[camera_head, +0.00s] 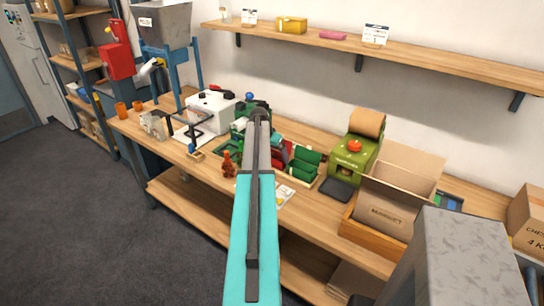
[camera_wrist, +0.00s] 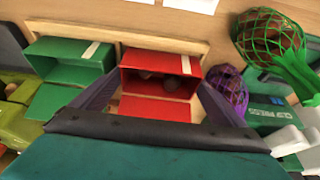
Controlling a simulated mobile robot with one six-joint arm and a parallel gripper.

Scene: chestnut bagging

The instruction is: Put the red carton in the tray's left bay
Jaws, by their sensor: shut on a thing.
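The red carton (camera_wrist: 184,64) stands open between the two dark fingers of my gripper (camera_wrist: 158,92) in the wrist view, with brown nuts inside. My gripper is shut on it. In the head view the red carton (camera_head: 278,158) shows only in part beside my arm, which hides the fingertips. The wooden tray (camera_wrist: 118,37) shows as a pale wall along the carton's far side. In the head view the carton is at the tray's left end; I cannot tell whether its base touches the tray floor. A green carton (camera_wrist: 68,52) sits open in the neighbouring bay.
A purple net bag (camera_wrist: 230,88) lies close beside the red carton, with a green net bag (camera_wrist: 268,38) and a green clip press (camera_wrist: 262,112) beyond. On the bench, a green machine (camera_head: 352,155) and a large open cardboard box (camera_head: 385,205) stand right of the tray.

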